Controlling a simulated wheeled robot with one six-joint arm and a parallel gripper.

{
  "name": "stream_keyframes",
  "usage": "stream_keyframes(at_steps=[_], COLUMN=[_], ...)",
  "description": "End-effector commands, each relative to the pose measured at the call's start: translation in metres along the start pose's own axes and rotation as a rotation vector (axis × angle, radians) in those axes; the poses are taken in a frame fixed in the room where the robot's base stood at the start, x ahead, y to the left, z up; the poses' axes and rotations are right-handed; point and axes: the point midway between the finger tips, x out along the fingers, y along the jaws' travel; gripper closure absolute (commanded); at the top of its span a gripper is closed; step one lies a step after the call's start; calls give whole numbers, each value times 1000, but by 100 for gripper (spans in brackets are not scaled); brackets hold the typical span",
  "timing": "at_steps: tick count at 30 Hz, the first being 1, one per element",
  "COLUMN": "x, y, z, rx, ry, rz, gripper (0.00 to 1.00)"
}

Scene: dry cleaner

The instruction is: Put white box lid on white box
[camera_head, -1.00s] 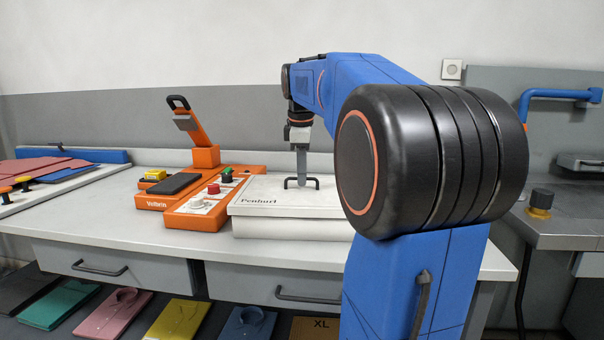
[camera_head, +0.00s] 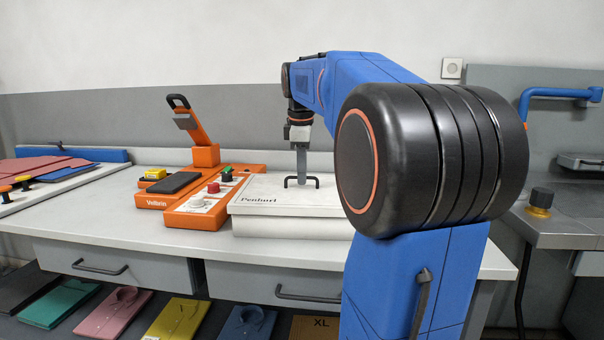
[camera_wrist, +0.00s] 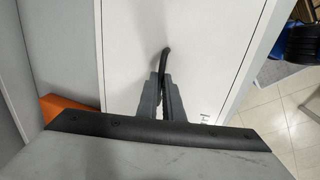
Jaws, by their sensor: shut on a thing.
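The white box lid (camera_head: 265,196) has a black handle on top and "Penhurl"-like lettering near its front left edge. It rests on the white box (camera_head: 270,228) on the counter, and the lid's front edge sits over the box's front wall. My gripper (camera_head: 301,184) points down at the lid's handle and is shut on it. In the wrist view the lid (camera_wrist: 130,50) fills much of the picture, and my gripper (camera_wrist: 160,78) grips the black handle (camera_wrist: 166,58). My arm hides the right end of the lid and box.
An orange machine (camera_head: 205,211) with knobs and a raised lever arm stands close to the box's left. The white counter (camera_head: 130,216) is clear at the front left. Folded shirts (camera_head: 112,311) lie on a shelf below. A grey metal bench (camera_head: 565,232) stands at the right.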

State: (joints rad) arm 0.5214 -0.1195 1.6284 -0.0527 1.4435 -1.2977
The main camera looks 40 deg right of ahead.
Motion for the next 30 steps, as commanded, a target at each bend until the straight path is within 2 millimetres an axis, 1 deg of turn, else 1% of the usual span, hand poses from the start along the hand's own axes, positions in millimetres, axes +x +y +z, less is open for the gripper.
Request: stream_keyframes(at_steps=[30], x=[14], y=[-3], z=[0], rx=[0], ry=[0], rz=[0], gripper=[100])
